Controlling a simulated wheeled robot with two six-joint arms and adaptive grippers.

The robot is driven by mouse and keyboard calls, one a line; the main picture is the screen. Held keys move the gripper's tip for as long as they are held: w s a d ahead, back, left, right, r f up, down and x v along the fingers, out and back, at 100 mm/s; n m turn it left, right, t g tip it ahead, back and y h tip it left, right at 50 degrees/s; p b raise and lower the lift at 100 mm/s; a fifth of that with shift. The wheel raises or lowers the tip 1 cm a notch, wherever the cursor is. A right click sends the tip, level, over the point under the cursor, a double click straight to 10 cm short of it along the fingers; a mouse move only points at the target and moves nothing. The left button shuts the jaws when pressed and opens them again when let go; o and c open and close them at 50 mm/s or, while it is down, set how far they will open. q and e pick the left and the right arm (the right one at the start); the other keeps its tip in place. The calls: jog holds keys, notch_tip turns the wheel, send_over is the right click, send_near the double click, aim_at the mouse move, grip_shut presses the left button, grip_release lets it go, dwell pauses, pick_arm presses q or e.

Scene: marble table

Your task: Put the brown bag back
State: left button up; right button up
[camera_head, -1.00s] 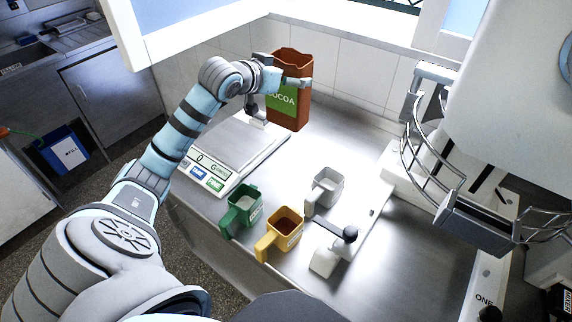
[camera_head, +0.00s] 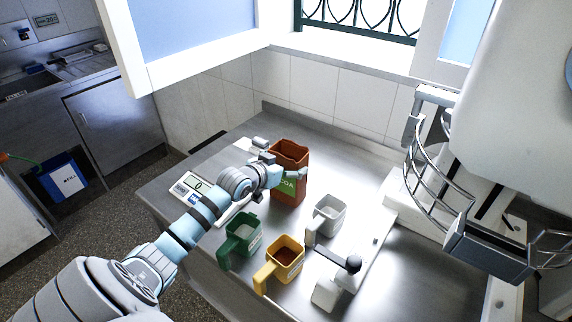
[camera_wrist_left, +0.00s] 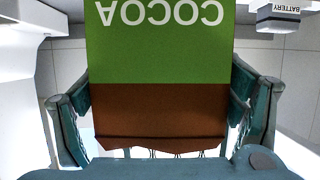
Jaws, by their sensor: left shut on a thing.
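The brown bag (camera_head: 291,151) is an open-topped brown pouch with a green COCOA label. It is upright in the head view, in the middle of the counter beside the scale. I cannot tell whether its base touches the counter. My left gripper (camera_head: 285,176) is shut on the bag's sides and hides part of its label. In the left wrist view the bag (camera_wrist_left: 160,110) fills the middle, its label upside down, with the left gripper's fingers (camera_wrist_left: 160,118) on either side. My right gripper is not in view.
A white scale (camera_head: 187,185) lies left of the bag, partly behind my arm. A green cup (camera_head: 240,243), a yellow cup (camera_head: 286,258) with brown contents and a white cup (camera_head: 329,214) stand in front. A large white machine with a wire guard (camera_head: 425,165) stands at right.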

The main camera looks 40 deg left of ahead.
pick_arm(q)
jog(key=o, duration=0.9)
jog(key=shift+f, duration=0.15)
jog(key=shift+o, duration=0.5)
jog(key=shift+f+b, duration=0.25)
jog(key=shift+b, duration=0.25)
jog(key=r+p+v, duration=0.1)
jog(key=p+v, duration=0.7)
jog(key=v, duration=0.6)
